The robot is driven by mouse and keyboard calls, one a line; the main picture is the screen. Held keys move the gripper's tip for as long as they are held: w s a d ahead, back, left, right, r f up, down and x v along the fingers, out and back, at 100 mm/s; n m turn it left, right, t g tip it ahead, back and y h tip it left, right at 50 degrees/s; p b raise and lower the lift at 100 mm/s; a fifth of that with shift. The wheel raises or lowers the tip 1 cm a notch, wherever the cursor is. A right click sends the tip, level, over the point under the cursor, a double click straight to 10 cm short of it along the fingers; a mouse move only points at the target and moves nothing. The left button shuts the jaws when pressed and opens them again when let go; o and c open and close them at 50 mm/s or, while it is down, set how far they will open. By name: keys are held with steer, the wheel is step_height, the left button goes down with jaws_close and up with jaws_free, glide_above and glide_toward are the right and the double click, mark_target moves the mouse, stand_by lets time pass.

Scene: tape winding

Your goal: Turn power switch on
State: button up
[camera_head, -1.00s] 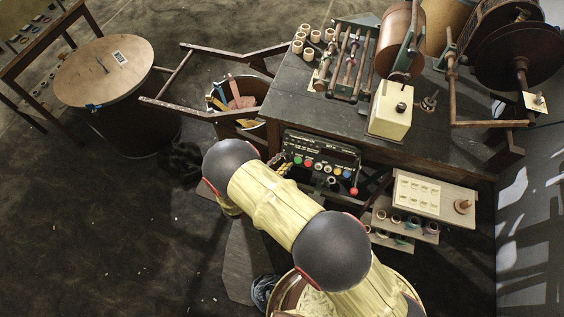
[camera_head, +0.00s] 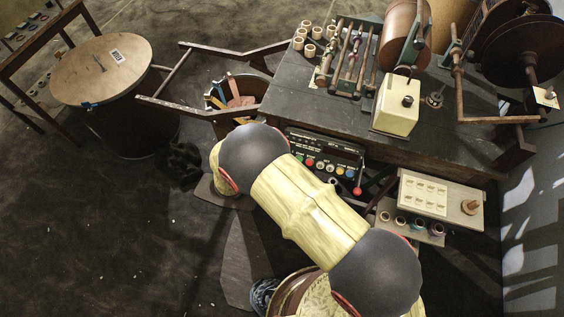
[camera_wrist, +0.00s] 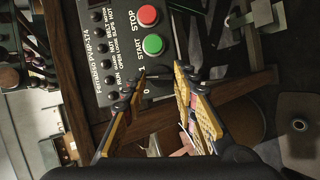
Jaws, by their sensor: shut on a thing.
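The control panel (camera_head: 325,160) is on the front of the workbench, with several coloured buttons, and fills the upper middle of the wrist view (camera_wrist: 112,45). Beside its green START button (camera_wrist: 154,44), near the marks 0 and 1, is a small dark power switch (camera_wrist: 157,75). In the head view my arm hides the gripper.
The red STOP button (camera_wrist: 148,15) is close to START. A wooden bucket (camera_head: 245,121) with tools stands left of the panel. A pale tray (camera_head: 412,197) juts out at the right. The dark workbench (camera_head: 290,105) carries a winding machine. The floor at left is mostly clear.

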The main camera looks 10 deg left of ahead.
steer(key=m+g+y+b, duration=0.1)
steer(key=m+b, duration=0.3)
steer(key=shift+d+m, duration=0.15)
steer(key=shift+m, duration=0.15)
steer(key=shift+r+g, duration=0.1)
steer(key=shift+g, duration=0.2)
steer(key=o, duration=1.2)
steer(key=shift+w, duration=0.1)
steer(key=shift+c, duration=0.2)
steer(key=shift+r, duration=0.1)
steer(key=v, duration=1.2)
steer(key=shift+d, duration=0.1)
